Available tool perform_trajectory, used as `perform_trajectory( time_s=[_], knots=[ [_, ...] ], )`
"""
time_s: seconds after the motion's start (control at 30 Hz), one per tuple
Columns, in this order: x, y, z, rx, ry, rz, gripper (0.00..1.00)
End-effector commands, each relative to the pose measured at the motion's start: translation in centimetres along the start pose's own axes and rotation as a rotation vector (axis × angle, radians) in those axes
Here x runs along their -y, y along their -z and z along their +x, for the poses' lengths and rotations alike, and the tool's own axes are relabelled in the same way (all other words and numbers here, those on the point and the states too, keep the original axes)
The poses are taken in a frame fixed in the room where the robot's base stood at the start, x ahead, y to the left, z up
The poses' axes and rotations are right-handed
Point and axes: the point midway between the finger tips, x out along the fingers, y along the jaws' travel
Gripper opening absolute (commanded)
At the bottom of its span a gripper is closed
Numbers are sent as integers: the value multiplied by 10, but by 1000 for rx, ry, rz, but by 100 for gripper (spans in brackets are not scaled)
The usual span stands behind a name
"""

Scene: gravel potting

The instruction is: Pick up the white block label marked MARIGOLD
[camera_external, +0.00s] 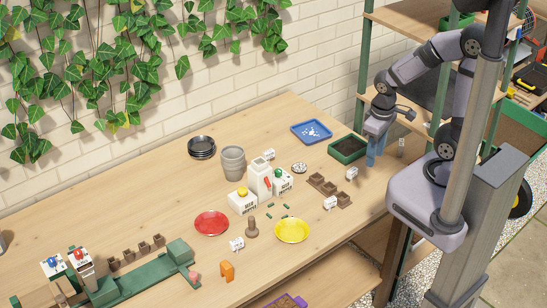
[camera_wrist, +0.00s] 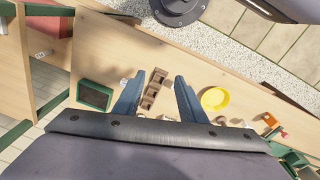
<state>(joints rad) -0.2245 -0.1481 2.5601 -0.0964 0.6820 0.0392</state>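Several small white block labels stand on the table. In the external view one (camera_external: 237,244) is near the front edge, one (camera_external: 330,202) is beside the brown pots, one (camera_external: 352,173) is near the green tray, and one (camera_external: 269,154) is farther back. Their print is too small to read, so I cannot tell which says MARIGOLD. My gripper (camera_external: 375,158) is above the table's right end, pointing down beside the green tray. In the wrist view my gripper (camera_wrist: 168,78) has its blue fingers spread, with nothing held between them.
Brown pots (camera_external: 328,187) stand left of my gripper. A green soil tray (camera_external: 347,149) and blue tray (camera_external: 311,131) are nearby. A yellow plate (camera_external: 291,230), red plate (camera_external: 211,223), white dispensers (camera_external: 260,177) and grey pots (camera_external: 233,162) crowd the middle. The front right table surface is mostly clear.

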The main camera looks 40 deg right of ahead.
Motion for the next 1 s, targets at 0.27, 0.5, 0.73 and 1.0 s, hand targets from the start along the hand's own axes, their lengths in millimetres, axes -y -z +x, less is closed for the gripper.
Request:
perform_trajectory(
  time_s=[0.27, 0.5, 0.73, 1.0],
  knots=[
    [-26, -10, -35, 40, 35, 173, 38],
    [-37, -15, -30, 84, 41, 193, 38],
    [-45, -7, 2, 173, -21, -36, 38],
    [-60, 13, 57, 320, -129, -396, 38]
  ],
)
